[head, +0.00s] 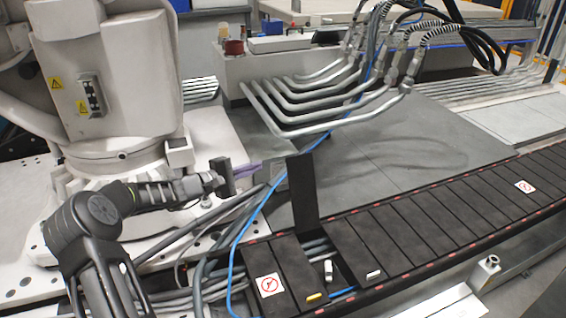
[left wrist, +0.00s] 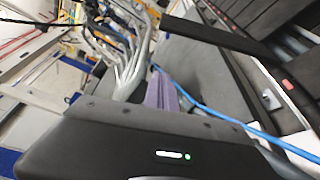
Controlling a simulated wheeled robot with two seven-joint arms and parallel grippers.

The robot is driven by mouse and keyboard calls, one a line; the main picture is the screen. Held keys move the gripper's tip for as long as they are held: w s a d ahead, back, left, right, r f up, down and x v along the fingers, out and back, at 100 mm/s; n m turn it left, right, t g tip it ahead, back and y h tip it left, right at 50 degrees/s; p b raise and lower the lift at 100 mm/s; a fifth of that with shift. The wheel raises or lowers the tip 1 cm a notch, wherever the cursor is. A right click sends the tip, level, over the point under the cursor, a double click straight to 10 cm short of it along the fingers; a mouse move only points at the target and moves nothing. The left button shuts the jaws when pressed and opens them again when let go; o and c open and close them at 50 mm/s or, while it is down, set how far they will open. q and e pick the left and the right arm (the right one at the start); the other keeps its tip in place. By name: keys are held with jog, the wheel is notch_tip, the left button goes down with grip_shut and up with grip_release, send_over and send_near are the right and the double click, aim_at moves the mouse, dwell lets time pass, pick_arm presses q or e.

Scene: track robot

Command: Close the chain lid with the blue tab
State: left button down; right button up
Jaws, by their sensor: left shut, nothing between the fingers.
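One dark chain lid (head: 302,195) stands upright, swung open from the cable chain. It also shows as a dark bar in the left wrist view (left wrist: 225,38). Below it is an open gap in the chain (head: 318,248) with grey cables inside. I cannot make out a blue tab on the raised lid; a short blue strip (head: 343,292) shows low by the gap, and I cannot tell if it is tab or cable. My left gripper (head: 257,166), with purple fingers, is shut and empty, left of the raised lid and apart from it. The fingers also show in the left wrist view (left wrist: 163,84). My right gripper is not in view.
Shut dark lids (head: 430,220) run off to the right; one near the gap has a white tab (head: 374,274), another a yellow tab (head: 316,296). A loose blue cable (head: 240,235) passes between gripper and lid. Bent metal pipes (head: 330,100) hang above. A white robot (head: 110,80) stands left.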

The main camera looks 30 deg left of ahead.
pick_arm(q)
jog(key=w+d+b, duration=0.2)
jog(key=w+d, duration=0.4)
jog(key=shift+w+d, duration=0.35)
jog(key=shift+d, duration=0.05)
dwell(0.4)
jog(key=shift+r, duration=0.1)
